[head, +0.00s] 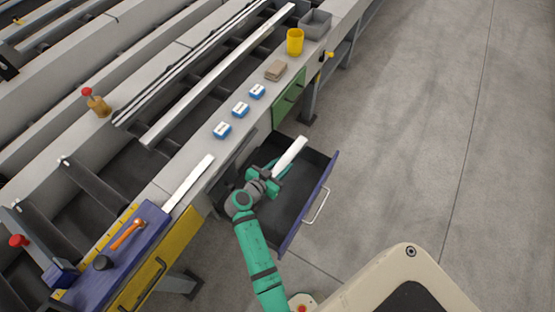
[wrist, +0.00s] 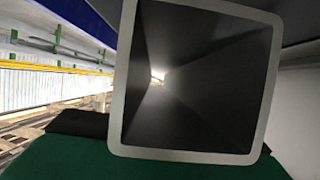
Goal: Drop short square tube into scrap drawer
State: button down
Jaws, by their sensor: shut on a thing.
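A short white square tube (head: 290,155) is held in my gripper (head: 268,178), over the open scrap drawer (head: 327,178). The drawer is dark inside with a blue front and a pale bar handle. The tube looks tilted, its far end pointing up and right in the head view. In the wrist view the open end of the tube (wrist: 270,80) faces the camera and its hollow inside shows. My gripper is shut on it. The fingertips are partly hidden, and the gap between tube and drawer floor cannot be judged.
Another white piece (head: 188,183) lies on the table edge left of the drawer. Blue boxes (head: 240,109), a brown stack (head: 276,70), a yellow cup (head: 295,41) and a grey bin (head: 315,24) line the ledge. A green drawer (head: 289,97) is shut. The floor at right is clear.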

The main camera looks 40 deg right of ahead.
aim_at(281, 170)
jog(key=shift+w+f, duration=0.15)
jog(key=shift+f, duration=0.25)
jog(key=f, duration=0.2)
jog(key=shift+s+a+f, duration=0.2)
jog(key=shift+f, duration=1.15)
jog(key=c, duration=1.2)
grip_release()
jog(key=shift+s, duration=0.1)
jog(key=v, duration=1)
jog(key=shift+a+r, duration=0.1)
jog(key=shift+s+a+r, duration=0.1)
jog(key=shift+a, duration=0.1)
